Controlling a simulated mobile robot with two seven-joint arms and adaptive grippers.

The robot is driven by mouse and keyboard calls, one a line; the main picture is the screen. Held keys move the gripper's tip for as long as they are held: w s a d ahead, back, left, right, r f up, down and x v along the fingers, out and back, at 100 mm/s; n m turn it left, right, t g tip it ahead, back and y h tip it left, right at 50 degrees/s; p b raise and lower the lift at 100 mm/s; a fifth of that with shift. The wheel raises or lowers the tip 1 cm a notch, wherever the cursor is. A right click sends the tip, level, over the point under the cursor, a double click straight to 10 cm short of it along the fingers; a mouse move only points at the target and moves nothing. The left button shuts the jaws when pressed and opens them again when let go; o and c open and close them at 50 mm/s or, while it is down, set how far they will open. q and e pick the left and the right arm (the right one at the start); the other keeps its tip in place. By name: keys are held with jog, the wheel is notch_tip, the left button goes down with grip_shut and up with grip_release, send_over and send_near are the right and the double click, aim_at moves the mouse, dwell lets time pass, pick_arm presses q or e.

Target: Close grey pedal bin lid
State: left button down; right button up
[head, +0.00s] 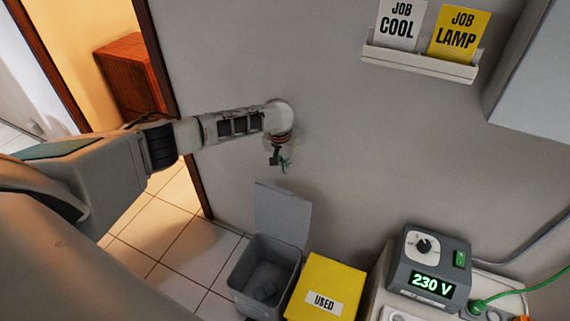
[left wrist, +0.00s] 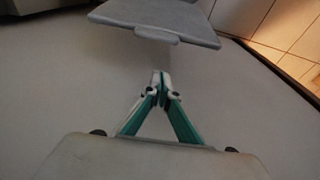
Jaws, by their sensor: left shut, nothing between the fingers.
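The grey pedal bin (head: 264,275) stands on the tiled floor against the wall. Its lid (head: 282,214) is open and stands upright at the back, near the wall. The inside shows, with a dark shape at the bottom. My left gripper (head: 284,164) is above the lid, close to the wall, and apart from the lid. In the left wrist view my left gripper (left wrist: 160,76) is shut and empty, with the fingertips together. The flat grey lid (left wrist: 155,20) shows beyond the fingertips, with a small tab on its edge. My right gripper is not in view.
A yellow box marked USED (head: 325,285) stands right beside the bin. A grey unit reading 230 V (head: 430,268) with a green cable is further right. A card rack (head: 420,63) hangs on the wall. Tiled floor (head: 165,235) is free left of the bin.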

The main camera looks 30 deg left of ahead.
pick_arm(q)
jog(key=s+f, duration=0.3)
jog(key=shift+d+f, duration=0.1)
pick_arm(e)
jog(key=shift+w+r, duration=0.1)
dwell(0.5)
